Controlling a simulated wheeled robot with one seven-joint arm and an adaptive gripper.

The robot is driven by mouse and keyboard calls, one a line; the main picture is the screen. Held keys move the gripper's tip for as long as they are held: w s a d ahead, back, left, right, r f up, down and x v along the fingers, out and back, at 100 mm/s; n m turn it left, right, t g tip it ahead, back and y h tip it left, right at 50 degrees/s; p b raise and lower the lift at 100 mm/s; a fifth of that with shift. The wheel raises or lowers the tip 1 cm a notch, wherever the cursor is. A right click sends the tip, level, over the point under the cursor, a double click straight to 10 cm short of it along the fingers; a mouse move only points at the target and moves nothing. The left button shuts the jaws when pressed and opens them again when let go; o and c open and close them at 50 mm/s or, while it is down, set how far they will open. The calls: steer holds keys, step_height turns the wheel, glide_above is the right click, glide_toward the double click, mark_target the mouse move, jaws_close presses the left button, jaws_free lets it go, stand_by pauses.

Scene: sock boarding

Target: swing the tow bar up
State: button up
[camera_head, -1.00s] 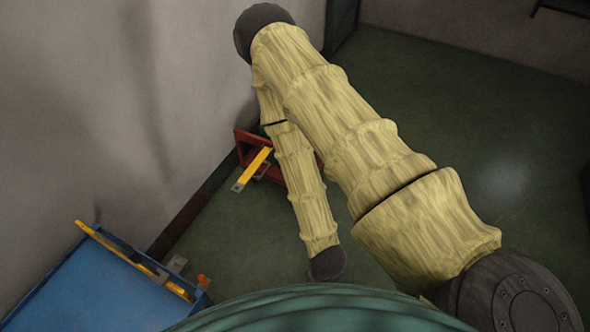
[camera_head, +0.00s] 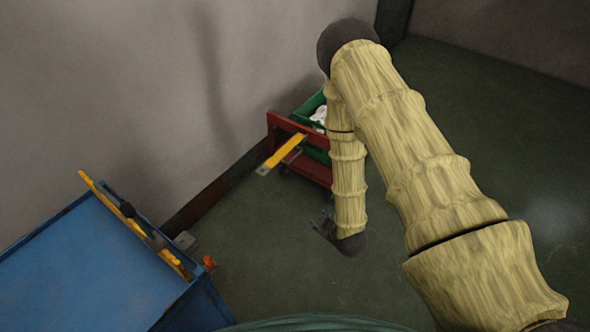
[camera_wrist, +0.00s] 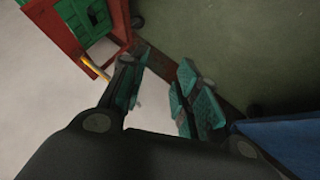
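The yellow tow bar (camera_head: 285,150) sticks out from the red cart (camera_head: 318,171) toward the lower left and ends in a grey plate. It slopes away from the cart's front; its far end is apart from the blue cart. My gripper (camera_head: 325,226) is low beyond my forearm, to the lower right of the bar and apart from it. In the wrist view my gripper (camera_wrist: 162,78) has its teal-padded fingers spread with nothing between them. The tow bar (camera_wrist: 95,67) shows there left of the left finger, partly hidden by it.
A blue cart (camera_head: 90,270) with a yellow bar (camera_head: 120,213) along its edge stands at lower left; a grey coupling plate (camera_head: 186,241) projects from it. A green crate (camera_head: 312,106) with white contents sits on the red cart. A wall bounds the left. Green floor is open at right.

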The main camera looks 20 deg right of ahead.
steer(key=w+d+f+n+t+y+b, duration=0.1)
steer(key=w+f+n+t+b, duration=0.15)
steer(key=w+b, duration=0.3)
steer(key=w+d+f+n+t+b, duration=0.1)
steer(key=w+n+t+b, duration=0.2)
steer(key=w, duration=0.4)
steer(key=n+t+y+b, duration=0.35)
steer(key=n+b, duration=0.25)
steer(key=b, duration=0.5)
glide_toward(295, 157)
steer(key=shift+t, duration=0.3)
steer(key=b+x, duration=0.1)
steer(key=x, duration=0.2)
steer(key=b+x, duration=0.1)
steer(key=x, duration=0.2)
steer(key=f+b+x, duration=0.1)
steer(key=x, duration=0.3)
steer(key=shift+w+b, duration=0.15)
steer(key=shift+b, duration=0.15)
jaws_close()
